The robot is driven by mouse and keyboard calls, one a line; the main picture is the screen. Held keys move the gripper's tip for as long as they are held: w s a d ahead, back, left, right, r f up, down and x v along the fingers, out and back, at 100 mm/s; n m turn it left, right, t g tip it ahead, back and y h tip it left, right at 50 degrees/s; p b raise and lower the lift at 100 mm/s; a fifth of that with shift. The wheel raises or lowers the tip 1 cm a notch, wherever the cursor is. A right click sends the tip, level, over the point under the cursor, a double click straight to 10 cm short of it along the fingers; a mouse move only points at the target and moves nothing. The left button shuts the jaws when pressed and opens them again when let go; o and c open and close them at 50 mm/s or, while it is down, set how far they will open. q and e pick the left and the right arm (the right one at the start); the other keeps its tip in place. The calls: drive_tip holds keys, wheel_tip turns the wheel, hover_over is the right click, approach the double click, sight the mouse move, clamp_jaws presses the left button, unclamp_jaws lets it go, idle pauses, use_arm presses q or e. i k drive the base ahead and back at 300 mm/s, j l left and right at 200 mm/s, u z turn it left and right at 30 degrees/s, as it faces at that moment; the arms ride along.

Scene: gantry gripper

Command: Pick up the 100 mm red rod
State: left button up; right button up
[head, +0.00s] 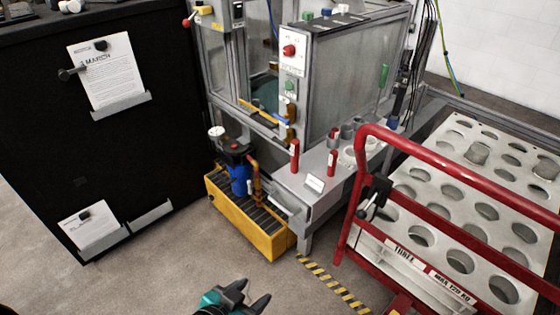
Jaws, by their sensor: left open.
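Two red rods stand upright on the grey bench (305,194) in front of the machine. The left red rod (295,157) looks taller than the right red rod (332,163); I cannot read which is 100 mm. My left gripper (255,291) is at the bottom edge of the head view, open and empty, well below the bench in the picture and apart from both rods. My right gripper is not in view.
A red cart rail (450,166) and a white panel with round holes (440,190) stand to the right. A yellow tray (265,246) with a blue unit (240,180) sits left of the bench. A black cabinet (120,170) is at left. Floor (180,270) is clear in front.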

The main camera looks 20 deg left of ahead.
sight(334, 156)
drive_tip(key=u, duration=0.3)
drive_tip(key=i+j+z, duration=0.15)
drive_tip(key=j, duration=0.2)
drive_tip(key=i+j+z, duration=0.15)
drive_tip(key=j, duration=0.25)
drive_tip(key=i+j+z, duration=0.1)
drive_tip(key=j, duration=0.3)
drive_tip(key=i+j+z, duration=0.15)
drive_tip(key=j, duration=0.25)
drive_tip(key=i+j+z, duration=0.15)
drive_tip(key=j, duration=0.3)
